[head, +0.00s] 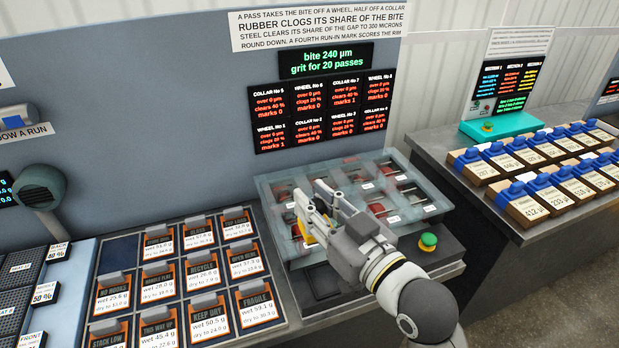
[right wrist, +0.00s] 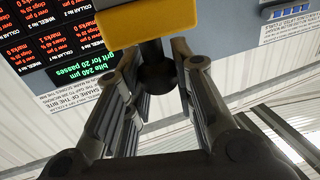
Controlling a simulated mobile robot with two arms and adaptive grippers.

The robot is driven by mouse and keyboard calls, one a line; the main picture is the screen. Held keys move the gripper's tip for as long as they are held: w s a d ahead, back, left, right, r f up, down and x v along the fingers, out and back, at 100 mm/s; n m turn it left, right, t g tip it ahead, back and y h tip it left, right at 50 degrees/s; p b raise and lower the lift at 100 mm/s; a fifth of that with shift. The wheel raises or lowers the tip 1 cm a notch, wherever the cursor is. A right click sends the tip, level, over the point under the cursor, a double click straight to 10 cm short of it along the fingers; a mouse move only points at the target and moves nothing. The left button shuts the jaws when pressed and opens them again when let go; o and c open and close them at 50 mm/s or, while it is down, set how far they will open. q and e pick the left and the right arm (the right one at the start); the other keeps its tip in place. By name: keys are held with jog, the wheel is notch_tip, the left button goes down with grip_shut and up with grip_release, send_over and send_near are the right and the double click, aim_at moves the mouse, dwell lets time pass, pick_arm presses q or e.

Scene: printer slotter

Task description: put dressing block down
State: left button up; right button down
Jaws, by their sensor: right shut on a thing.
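The dressing block is a yellow block (right wrist: 152,14) with a dark round-ended stem below it, seen at the top of the right wrist view. My right gripper (right wrist: 158,72) is shut on the dark stem, with a finger on each side. In the head view my right gripper (head: 316,198) is over the left part of the glass-topped case (head: 270,186). A small yellow patch of the block (head: 308,239) shows beside its fingers; the rest is hidden. I cannot tell whether the block touches the glass. My left gripper is not in view.
A green button (head: 428,241) sits at the case's right front corner. A rack of labelled cards (head: 155,290) lies to the left. A bench at right holds blue-topped blocks (head: 525,203). The wall display (head: 325,60) reads bite 240 µm, grit for 20 passes.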

jog(key=shift+s+d, duration=0.15)
jog(key=shift+s, duration=0.05)
jog(key=s+d+f+m+t+h, duration=0.1)
jog(key=s+d+f+m+h, duration=0.2)
jog(key=s+d+f+h, duration=0.2)
jog(key=s+d+f+m+t+h, duration=0.2)
jog(key=s+d+f+m+h, duration=0.1)
jog(key=d+f, duration=0.5)
jog(key=s+d+h, duration=0.1)
jog(key=s+d, duration=0.1)
jog(key=d, duration=0.1)
jog(key=shift+s+d+f+m+h, duration=0.2)
jog(key=shift+s+m+h, duration=0.1)
jog(key=shift+h, duration=0.1)
jog(key=shift+a, duration=0.1)
